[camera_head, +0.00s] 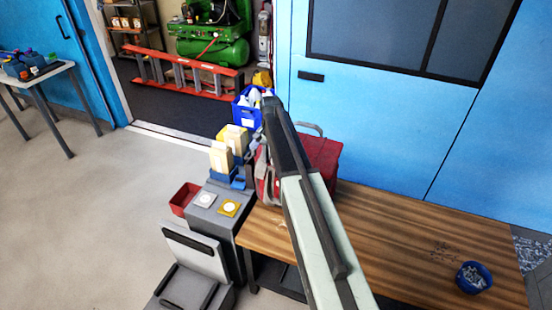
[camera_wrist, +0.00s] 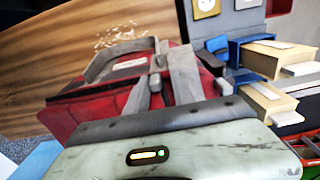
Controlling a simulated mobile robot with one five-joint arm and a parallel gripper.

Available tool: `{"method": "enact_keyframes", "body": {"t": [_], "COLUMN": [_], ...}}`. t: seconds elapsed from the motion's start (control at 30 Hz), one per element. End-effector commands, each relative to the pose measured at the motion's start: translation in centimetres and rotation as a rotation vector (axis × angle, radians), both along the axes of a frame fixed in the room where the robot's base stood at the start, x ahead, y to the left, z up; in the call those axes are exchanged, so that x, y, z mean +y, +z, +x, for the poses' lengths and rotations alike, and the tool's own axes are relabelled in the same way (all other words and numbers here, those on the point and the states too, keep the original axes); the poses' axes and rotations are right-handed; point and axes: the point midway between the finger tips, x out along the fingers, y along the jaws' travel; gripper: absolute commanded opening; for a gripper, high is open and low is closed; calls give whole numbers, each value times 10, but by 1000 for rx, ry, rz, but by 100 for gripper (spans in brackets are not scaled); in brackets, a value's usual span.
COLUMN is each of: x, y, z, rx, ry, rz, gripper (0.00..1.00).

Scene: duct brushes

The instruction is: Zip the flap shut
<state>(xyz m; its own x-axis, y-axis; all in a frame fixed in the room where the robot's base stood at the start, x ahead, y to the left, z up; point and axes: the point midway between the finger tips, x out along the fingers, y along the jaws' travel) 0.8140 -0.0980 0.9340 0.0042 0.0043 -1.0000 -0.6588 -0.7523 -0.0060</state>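A red bag (camera_head: 322,152) with grey trim stands on the wooden table's far left part, partly hidden behind my arm. In the wrist view the bag (camera_wrist: 92,112) shows from above, with a grey handle (camera_wrist: 108,58) arching over its top and a broad grey strap (camera_wrist: 184,75). A small grey piece, perhaps a buckle or zip pull, sits by the strap. I cannot tell how far the flap is zipped. My gripper (camera_head: 256,143) seems to be at the bag's left side, mostly hidden by my arm; its fingers cannot be made out.
Yellow-and-cream boxes (camera_head: 222,157) and a blue bin (camera_head: 246,108) stand left of the bag. A red tray (camera_head: 184,199) is further left. A red ladder (camera_head: 190,76) lies behind.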

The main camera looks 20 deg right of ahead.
Motion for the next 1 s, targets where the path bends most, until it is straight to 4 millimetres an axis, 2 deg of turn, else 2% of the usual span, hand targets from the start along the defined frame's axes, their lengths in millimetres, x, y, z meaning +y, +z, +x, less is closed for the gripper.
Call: {"method": "enact_keyframes", "body": {"t": [0.3,0.43,0.57,0.8,0.9,1.0], "x": [-6,-7,-8,-7,-7,-7], "y": [0,7,24,69,79,81], "z": [-1,-1,-2,-2,-2,-2], "rx": [2,2,2,1,1,1], "ry": [-7,-8,-8,-7,-7,-7], "rz": [-2,-2,-2,-1,-1,-1], "gripper": [37,37,37,37,37,37]}}
